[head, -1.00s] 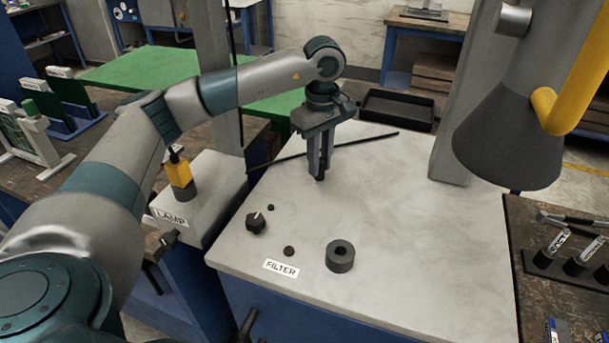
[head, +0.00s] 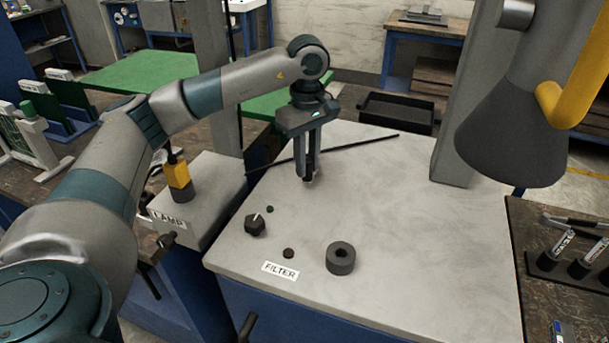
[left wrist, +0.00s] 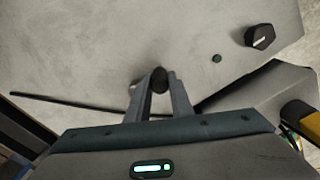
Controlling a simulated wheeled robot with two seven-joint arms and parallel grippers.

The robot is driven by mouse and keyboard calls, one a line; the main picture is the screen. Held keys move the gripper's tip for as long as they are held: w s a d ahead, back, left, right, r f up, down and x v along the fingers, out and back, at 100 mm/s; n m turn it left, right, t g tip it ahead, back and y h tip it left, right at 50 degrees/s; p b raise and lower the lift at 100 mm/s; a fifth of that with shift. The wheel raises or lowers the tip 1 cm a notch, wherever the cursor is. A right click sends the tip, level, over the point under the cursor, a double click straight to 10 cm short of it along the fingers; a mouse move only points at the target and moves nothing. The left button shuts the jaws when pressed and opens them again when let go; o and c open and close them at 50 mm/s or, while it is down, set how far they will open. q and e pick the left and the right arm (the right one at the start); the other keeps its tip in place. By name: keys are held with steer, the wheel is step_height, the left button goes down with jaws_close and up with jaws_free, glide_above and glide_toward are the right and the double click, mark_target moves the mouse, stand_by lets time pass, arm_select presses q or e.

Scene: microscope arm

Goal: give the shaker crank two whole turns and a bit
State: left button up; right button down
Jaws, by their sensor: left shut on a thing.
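My left gripper (head: 308,174) points down over the pale bench top (head: 400,220), its fingers shut on a small dark upright grip, which I take to be the shaker crank's handle (left wrist: 159,79). In the left wrist view, the handle shows between the fingertips (left wrist: 158,88). A small pale piece (left wrist: 133,84) shows just left of the fingertips there. The rest of the crank is hidden by the fingers or too small to make out. My right gripper is in neither view.
A black knob (head: 255,225), a dark ring (head: 341,258) and a FILTER label (head: 280,270) are on the bench top's near part. A thin black rod (head: 360,144) runs behind the gripper. A grey column (head: 462,130) and dark cone (head: 510,140) stand right. The LAMP box (head: 205,205) is left.

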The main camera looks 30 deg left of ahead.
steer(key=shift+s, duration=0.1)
